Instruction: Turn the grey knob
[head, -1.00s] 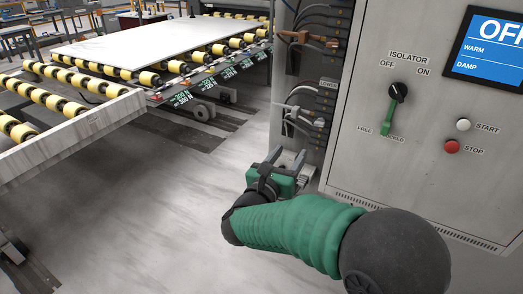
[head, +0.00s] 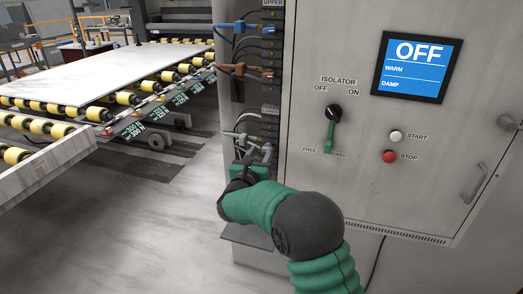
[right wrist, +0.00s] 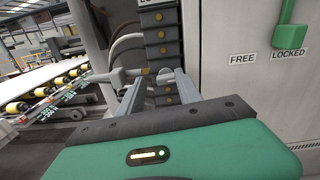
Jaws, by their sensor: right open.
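A round grey knob (head: 507,123) sits at the right edge of the cabinet door in the head view. A dark isolator knob (head: 333,112) is between the OFF and ON labels. A green lever (head: 330,137) hangs below it; in the right wrist view its end (right wrist: 288,38) is above the LOCKED label. My right gripper (head: 258,154) is open beside the cabinet's left side, left of and below the isolator. In the right wrist view its two fingers (right wrist: 158,86) are apart, near a grey cable plug (right wrist: 128,75). My left gripper is not in view.
The cabinet door also carries a blue screen (head: 412,68) reading OFF, a white START button (head: 396,136), a red STOP button (head: 389,157) and a handle (head: 474,185). Blue and brown plugs line the terminal strip. A roller conveyor with a pale slab (head: 110,68) stands left.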

